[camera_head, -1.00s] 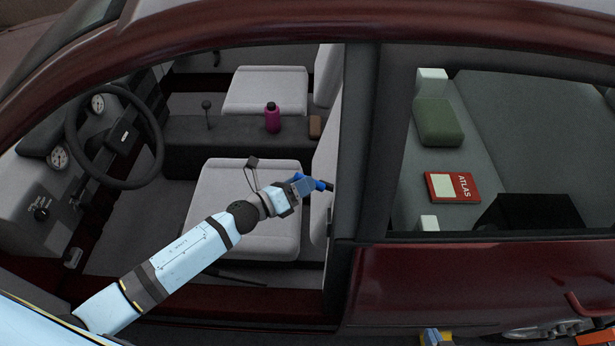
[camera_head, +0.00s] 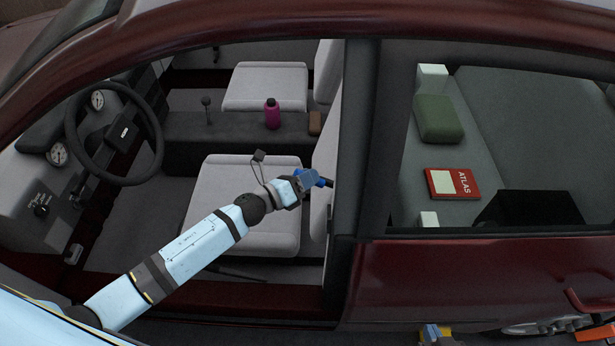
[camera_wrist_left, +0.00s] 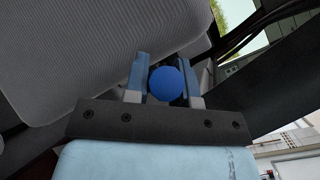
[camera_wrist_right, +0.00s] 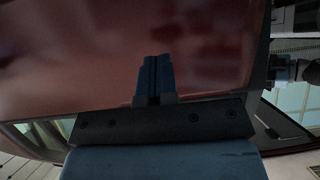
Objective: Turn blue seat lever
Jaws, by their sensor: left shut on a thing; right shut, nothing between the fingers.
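The blue lever's round knob (camera_wrist_left: 165,83) sits between the two fingers of my left gripper (camera_wrist_left: 164,78) in the left wrist view. In the head view my left gripper (camera_head: 312,180) is at the side of the front seat's backrest, shut on the blue lever, whose blue end (camera_head: 325,182) shows beside the fingers. The lever's base is hidden behind the gripper. The front seat (camera_head: 220,200) has a light grey cushion. My right gripper (camera_wrist_right: 155,78) is shut and empty, facing a dark red car panel in the right wrist view.
The door frame pillar (camera_head: 365,150) stands just right of my left gripper. A steering wheel (camera_head: 72,135) is at the left. A pink bottle (camera_head: 272,114) stands on the console. A red atlas (camera_head: 452,184) and green bag (camera_head: 439,119) lie on the rear seat.

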